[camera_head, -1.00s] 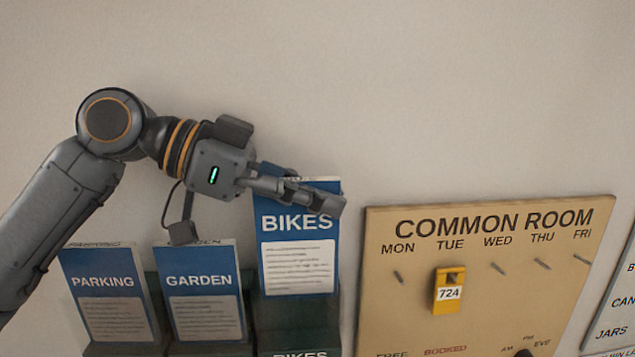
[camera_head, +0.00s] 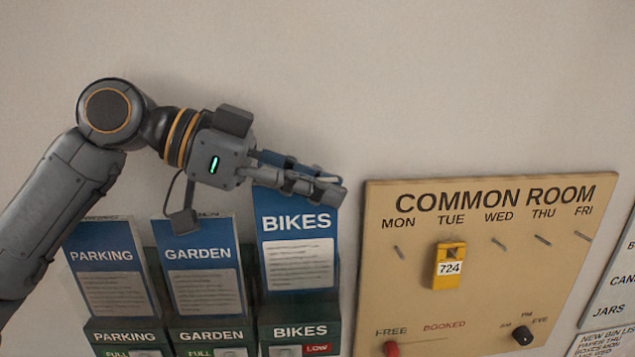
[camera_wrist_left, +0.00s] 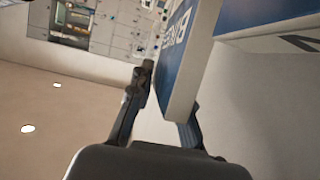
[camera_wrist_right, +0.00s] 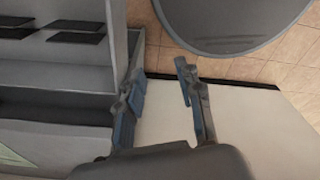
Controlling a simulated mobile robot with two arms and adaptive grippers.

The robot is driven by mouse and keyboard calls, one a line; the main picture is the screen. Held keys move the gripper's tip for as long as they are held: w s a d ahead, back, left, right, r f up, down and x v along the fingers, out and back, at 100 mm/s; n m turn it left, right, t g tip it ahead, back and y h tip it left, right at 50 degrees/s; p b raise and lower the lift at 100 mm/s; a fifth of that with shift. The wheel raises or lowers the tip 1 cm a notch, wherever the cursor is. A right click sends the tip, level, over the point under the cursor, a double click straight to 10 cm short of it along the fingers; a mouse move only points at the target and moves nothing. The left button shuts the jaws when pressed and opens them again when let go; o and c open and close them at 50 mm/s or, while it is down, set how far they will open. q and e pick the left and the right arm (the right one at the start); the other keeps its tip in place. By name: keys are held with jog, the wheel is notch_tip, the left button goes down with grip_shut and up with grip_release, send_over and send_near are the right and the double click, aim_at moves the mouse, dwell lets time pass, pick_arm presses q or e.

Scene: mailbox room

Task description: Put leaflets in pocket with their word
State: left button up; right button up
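My left gripper (camera_head: 318,187) is shut on the top part of the blue BIKES leaflet (camera_head: 296,258), one finger in front and one behind. The leaflet is upright, its lower edge a little above the front of the green BIKES pocket (camera_head: 300,331). Dark green shows between them. In the left wrist view, the leaflet (camera_wrist_left: 183,85) stands between the fingers and partly hides one. The PARKING leaflet (camera_head: 108,282) and GARDEN leaflet (camera_head: 205,280) stand in the PARKING pocket (camera_head: 125,336) and GARDEN pocket (camera_head: 210,334). My right gripper (camera_wrist_right: 160,75) is open and empty.
A tan COMMON ROOM board (camera_head: 480,320) with pegs and a yellow 724 tag (camera_head: 448,268) is right of the pockets. The wall above is bare. The right wrist view shows a grey shelf unit (camera_wrist_right: 55,80) and a round grey object (camera_wrist_right: 235,22).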

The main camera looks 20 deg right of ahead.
pick_arm(q)
jog(key=shift+o, duration=1)
jog(key=v, duration=1.2)
